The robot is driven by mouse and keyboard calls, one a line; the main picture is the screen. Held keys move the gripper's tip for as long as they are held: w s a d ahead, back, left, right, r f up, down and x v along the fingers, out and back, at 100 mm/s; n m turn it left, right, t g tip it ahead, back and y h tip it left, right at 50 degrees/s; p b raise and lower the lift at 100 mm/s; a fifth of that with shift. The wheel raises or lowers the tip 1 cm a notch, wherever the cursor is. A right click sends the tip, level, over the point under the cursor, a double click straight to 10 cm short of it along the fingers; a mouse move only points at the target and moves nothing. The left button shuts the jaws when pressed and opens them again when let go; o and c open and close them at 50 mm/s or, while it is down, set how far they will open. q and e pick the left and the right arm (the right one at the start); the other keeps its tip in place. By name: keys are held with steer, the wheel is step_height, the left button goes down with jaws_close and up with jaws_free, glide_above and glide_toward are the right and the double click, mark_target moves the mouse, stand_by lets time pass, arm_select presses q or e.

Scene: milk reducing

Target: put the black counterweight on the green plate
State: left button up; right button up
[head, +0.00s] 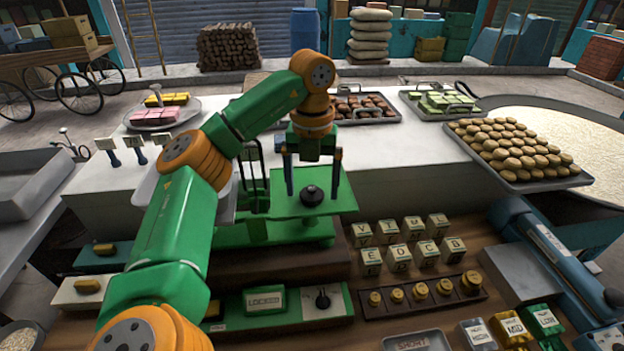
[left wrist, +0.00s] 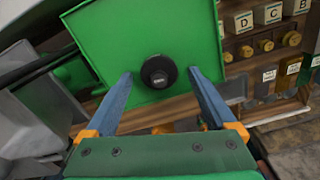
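The black counterweight (head: 312,196) is a small round knob-topped weight and appears to rest on the green plate (head: 340,204) of the green scale. In the left wrist view the open fingers (left wrist: 160,75) show clear gaps to the weight. My right gripper is in neither view.
Lettered blocks (head: 411,250) and a rack of brass weights (head: 422,294) lie right of the scale. A panel marked LOCKED (head: 265,301) is in front. A tray of brown loaves (head: 512,150) stands at right. The white counter (head: 400,148) behind the plate has free room.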

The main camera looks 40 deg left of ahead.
mark_target(312, 188)
arm_select(q)
steer(key=shift+r, duration=0.1)
step_height(312, 188, up, 12)
stand_by(0.6)
stand_by(0.4)
